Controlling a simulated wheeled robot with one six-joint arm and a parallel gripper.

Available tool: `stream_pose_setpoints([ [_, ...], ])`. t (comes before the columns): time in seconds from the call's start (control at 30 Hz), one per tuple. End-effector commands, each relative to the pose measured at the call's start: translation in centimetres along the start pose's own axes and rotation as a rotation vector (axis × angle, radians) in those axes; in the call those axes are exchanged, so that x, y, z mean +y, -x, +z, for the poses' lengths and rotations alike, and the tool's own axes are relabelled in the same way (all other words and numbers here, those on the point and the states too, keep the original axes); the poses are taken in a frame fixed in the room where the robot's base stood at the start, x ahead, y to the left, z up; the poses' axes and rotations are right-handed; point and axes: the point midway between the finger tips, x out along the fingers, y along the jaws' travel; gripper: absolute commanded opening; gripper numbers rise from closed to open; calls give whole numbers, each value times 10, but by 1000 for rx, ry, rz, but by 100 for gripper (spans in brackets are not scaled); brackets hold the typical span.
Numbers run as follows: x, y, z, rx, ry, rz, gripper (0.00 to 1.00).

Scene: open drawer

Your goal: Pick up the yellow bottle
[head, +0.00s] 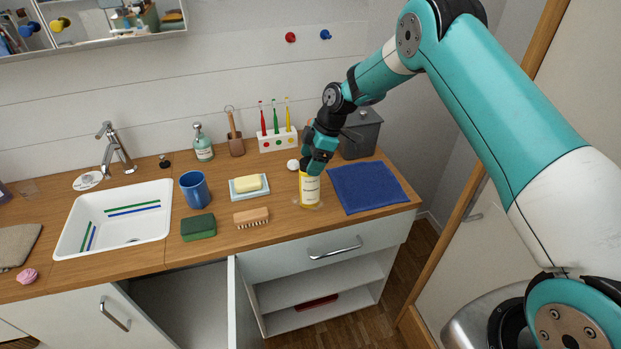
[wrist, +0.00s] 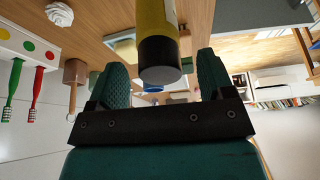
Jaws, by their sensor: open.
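The yellow bottle (head: 309,190) stands upright on the wooden counter, with a white label facing the head camera. In the wrist view the bottle (wrist: 156,22) shows a yellow body and a dark top with a grey end. My gripper (head: 312,168) is at the bottle's top, coming down from above right, and hides the top in the head view. In the wrist view my gripper (wrist: 160,64) is open, one finger on each side of the bottle's top, with a gap visible on both sides.
A blue cloth (head: 367,187) lies right of the bottle, with a grey bin (head: 361,135) behind it. A toothbrush holder (head: 277,141) stands behind. A soap dish (head: 249,187), brush (head: 251,217), green sponge (head: 198,227) and blue mug (head: 195,190) are left. A cupboard door below is open.

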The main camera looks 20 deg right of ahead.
Motion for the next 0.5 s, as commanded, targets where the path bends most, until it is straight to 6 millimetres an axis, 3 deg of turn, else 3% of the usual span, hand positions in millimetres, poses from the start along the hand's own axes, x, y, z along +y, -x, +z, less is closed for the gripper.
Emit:
stream_pose_setpoints([
  [0.2, -1, -25, -2, 0, -1, 0, 75],
  [0.47, 0, -28, -1, 0, -1, 1, 75],
  [0.5, 0, -28, -1, 0, -1, 1, 66],
])
